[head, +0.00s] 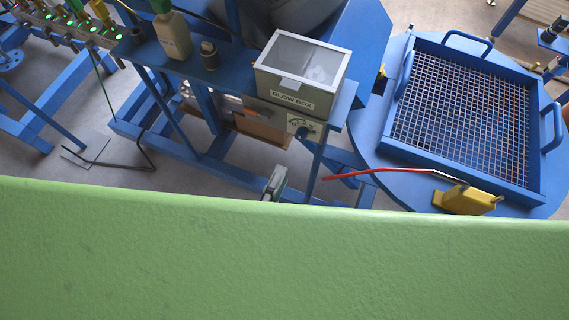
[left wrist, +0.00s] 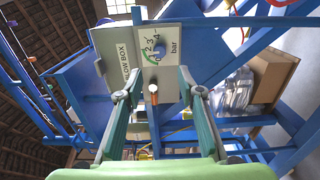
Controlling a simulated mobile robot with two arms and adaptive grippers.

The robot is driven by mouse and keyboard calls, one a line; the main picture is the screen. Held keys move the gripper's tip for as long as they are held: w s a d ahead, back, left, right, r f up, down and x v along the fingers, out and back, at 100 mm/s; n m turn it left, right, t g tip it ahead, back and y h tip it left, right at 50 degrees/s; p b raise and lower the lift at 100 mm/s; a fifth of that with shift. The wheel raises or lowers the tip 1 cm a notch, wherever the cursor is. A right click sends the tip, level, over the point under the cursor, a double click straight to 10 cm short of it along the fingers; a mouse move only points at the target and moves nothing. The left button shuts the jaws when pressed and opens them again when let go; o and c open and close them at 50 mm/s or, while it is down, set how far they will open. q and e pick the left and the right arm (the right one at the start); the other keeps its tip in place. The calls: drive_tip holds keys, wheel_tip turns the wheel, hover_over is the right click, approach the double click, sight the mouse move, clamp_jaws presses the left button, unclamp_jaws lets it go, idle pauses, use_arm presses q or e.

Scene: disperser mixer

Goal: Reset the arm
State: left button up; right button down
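My left gripper (head: 274,184) shows only as a small grey-green tip in the head view, below the blow box; the rest is hidden. In the left wrist view my left gripper (left wrist: 162,93) has its two fingers apart with nothing held between them. Beyond the fingers is a pale panel with a dial (left wrist: 160,50) marked in bar. A small copper-coloured tip (left wrist: 153,93) shows below the panel, between the fingers in the picture. The panel also shows in the head view (head: 303,124), under the blow box. My right gripper is in neither view.
The clear-lidded blow box (head: 293,98) sits on a blue frame. A bottle (head: 172,36) stands to its left. Grey floor shows at left.

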use_arm(q)
drive_tip(key=shift+s+a, duration=0.1)
drive_tip(key=shift+s, duration=0.15)
idle(0.4)
drive_tip(key=s+a+f+m+g+b, duration=0.1)
drive_tip(key=a+f+m+g, duration=0.2)
drive_tip(key=f, duration=0.8)
drive_tip(key=s+a+f+m+g+y, duration=0.15)
drive_tip(key=f+m, duration=0.35)
drive_tip(key=f, duration=0.6)
drive_tip(key=a+f+m+g+b, duration=0.1)
drive_tip(key=a+f+m+g, duration=0.25)
drive_tip(key=f, duration=0.75)
drive_tip(key=s+a+f+m+g+y, duration=0.2)
drive_tip(key=s+a+f+g, duration=0.2)
drive_tip(key=s+f, duration=0.5)
drive_tip(key=s+a+f+m+g+y, duration=0.2)
drive_tip(key=s+a+f+m+g, duration=0.1)
drive_tip(key=s+a+f, duration=0.4)
drive_tip(key=s+f+g, duration=0.1)
drive_tip(key=s+f, duration=0.2)
drive_tip(key=shift+s+a+b, duration=0.25)
drive_tip(key=shift+a+b, duration=0.05)
drive_tip(key=shift+b, duration=0.1)
drive_tip(key=shift+o, duration=0.3)
drive_tip(key=shift+m, duration=0.25)
